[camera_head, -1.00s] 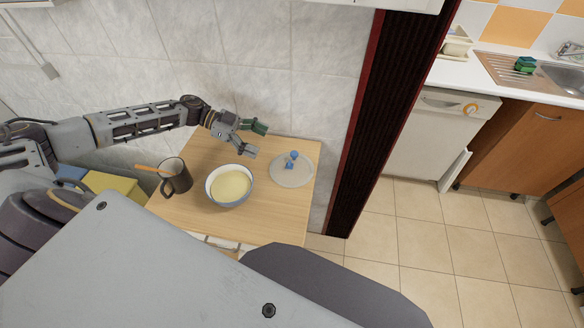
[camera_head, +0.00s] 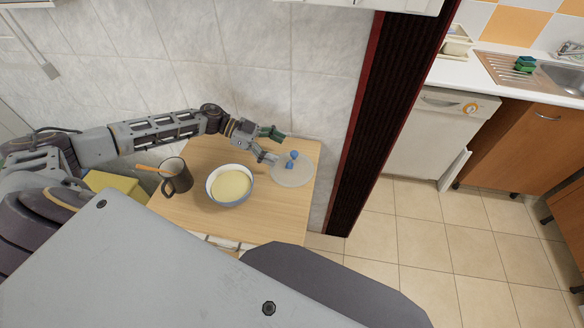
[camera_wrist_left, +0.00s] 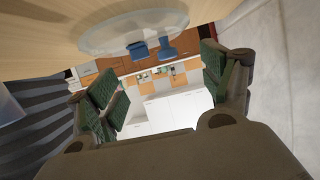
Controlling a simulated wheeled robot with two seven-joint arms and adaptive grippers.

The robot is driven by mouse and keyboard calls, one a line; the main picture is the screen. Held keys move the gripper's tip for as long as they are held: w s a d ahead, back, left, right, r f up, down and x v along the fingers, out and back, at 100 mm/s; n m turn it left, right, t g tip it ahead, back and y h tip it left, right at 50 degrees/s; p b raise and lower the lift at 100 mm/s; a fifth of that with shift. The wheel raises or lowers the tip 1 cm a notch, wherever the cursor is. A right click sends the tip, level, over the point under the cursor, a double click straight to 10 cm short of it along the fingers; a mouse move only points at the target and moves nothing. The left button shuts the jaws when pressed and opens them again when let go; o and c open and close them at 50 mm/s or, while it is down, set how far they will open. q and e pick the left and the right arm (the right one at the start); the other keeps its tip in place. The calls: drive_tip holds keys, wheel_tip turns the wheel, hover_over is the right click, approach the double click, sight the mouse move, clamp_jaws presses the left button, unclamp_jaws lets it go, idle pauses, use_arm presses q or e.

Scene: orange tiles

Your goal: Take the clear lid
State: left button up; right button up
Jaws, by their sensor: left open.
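The clear lid (camera_head: 291,174) is a round, see-through disc with a blue knob (camera_head: 292,158), lying on the right part of the small wooden table. In the left wrist view the lid (camera_wrist_left: 110,38) shows near the top, with its blue knob (camera_wrist_left: 152,48) ahead of and between the fingers. My left gripper (camera_head: 272,146) is open and empty at the lid's left side, its fingers pointing toward the knob. It also shows open in the left wrist view (camera_wrist_left: 160,88). A gap remains between the fingers and the knob. My right gripper is not in view.
A bowl (camera_head: 212,195) of pale yellow content stands left of the lid on the table (camera_head: 265,222). A dark mug (camera_head: 176,181) with an orange stick stands further left. A tiled wall is behind, and a dark door frame (camera_head: 385,100) is to the right.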

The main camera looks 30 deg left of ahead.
sight(289, 155)
use_arm(q)
drive_tip(key=shift+d+f, duration=0.2)
drive_tip(key=shift+d, duration=0.2)
drive_tip(key=x, duration=0.3)
drive_tip(key=shift+s+d+f+p, duration=0.1)
drive_tip(key=shift+s+d+p, duration=0.1)
drive_tip(key=shift+p, duration=0.15)
drive_tip(key=shift+w+d+f, duration=0.15)
drive_tip(key=shift+d+f, duration=0.1)
drive_tip(key=shift+d, duration=0.15)
drive_tip(key=c, duration=1.1)
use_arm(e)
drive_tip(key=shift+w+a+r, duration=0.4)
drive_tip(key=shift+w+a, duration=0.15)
use_arm(q)
drive_tip(key=shift+r, duration=0.15)
drive_tip(key=shift+c, duration=0.2)
wheel_tip(289, 155, up, 10)
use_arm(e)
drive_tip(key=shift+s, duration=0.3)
